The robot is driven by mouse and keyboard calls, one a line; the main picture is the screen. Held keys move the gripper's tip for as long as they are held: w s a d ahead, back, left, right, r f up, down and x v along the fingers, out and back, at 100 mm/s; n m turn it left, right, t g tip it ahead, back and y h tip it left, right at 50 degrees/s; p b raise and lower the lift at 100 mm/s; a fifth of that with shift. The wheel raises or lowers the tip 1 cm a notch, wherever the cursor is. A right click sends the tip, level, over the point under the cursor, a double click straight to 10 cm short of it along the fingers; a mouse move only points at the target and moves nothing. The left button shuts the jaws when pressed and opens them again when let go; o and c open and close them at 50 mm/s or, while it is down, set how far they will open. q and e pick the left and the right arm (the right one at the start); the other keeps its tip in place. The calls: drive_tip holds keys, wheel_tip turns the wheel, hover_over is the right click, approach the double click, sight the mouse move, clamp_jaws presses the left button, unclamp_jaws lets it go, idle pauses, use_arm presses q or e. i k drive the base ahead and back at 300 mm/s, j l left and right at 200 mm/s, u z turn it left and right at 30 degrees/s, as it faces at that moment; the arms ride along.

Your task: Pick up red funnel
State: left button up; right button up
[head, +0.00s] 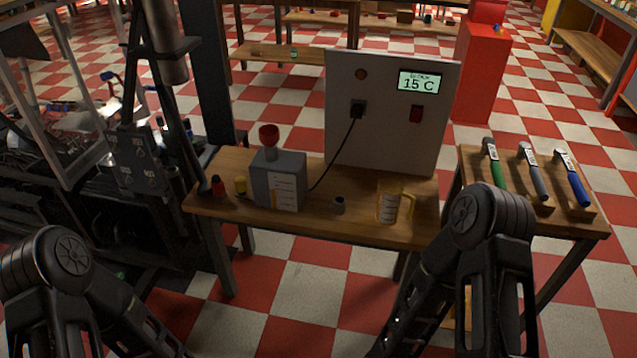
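A red funnel (269,132) sits on top of a grey box-shaped device (278,181), over a short neck. The device stands on the left half of a wooden table (315,224) and has a scale on its front. The funnel is upright and nothing of mine touches it. Both my arms show at the bottom of the head view, the left one at the lower left and the right one at the lower right. The gripper fingertips of both arms are outside the picture.
Hammers (538,178) lie on the right table.

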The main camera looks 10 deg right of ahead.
sight(269, 135)
drive_tip(key=i+j, duration=0.3)
drive_tip(key=i, duration=0.2)
drive_tip(key=i+j, duration=0.35)
drive_tip(key=i+z, duration=0.1)
drive_tip(key=z, duration=1.05)
